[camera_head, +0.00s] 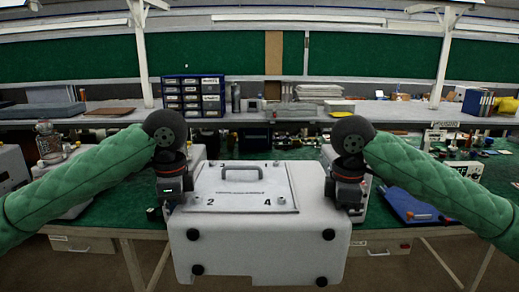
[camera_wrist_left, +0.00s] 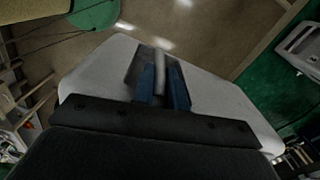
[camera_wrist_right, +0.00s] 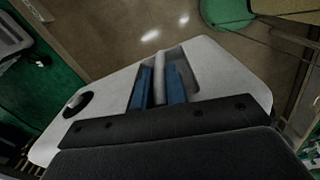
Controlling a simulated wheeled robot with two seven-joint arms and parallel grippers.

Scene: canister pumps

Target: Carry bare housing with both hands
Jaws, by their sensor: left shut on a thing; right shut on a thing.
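The housing (camera_head: 258,245) is a pale grey box with black round knobs on its near face. Its top plate carries a dark handle and the numbers 2 and 4. It is in the middle of the head view, overlapping the table's front edge. My left gripper (camera_wrist_left: 163,95) is shut on a bar in a recess in one side of the housing (camera_wrist_left: 215,100). My right gripper (camera_wrist_right: 161,88) is shut on a matching bar on the opposite side. In the head view the fingertips are hidden. Both wrist views show brown floor beyond the housing.
A green-topped table (camera_head: 120,216) lies behind the housing. A blue tray (camera_head: 410,205) is on its right part, and a glass-topped unit (camera_head: 47,142) stands at the left. A back bench holds a drawer cabinet (camera_head: 193,97). Other pale boxes stand partly hidden behind my arms.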

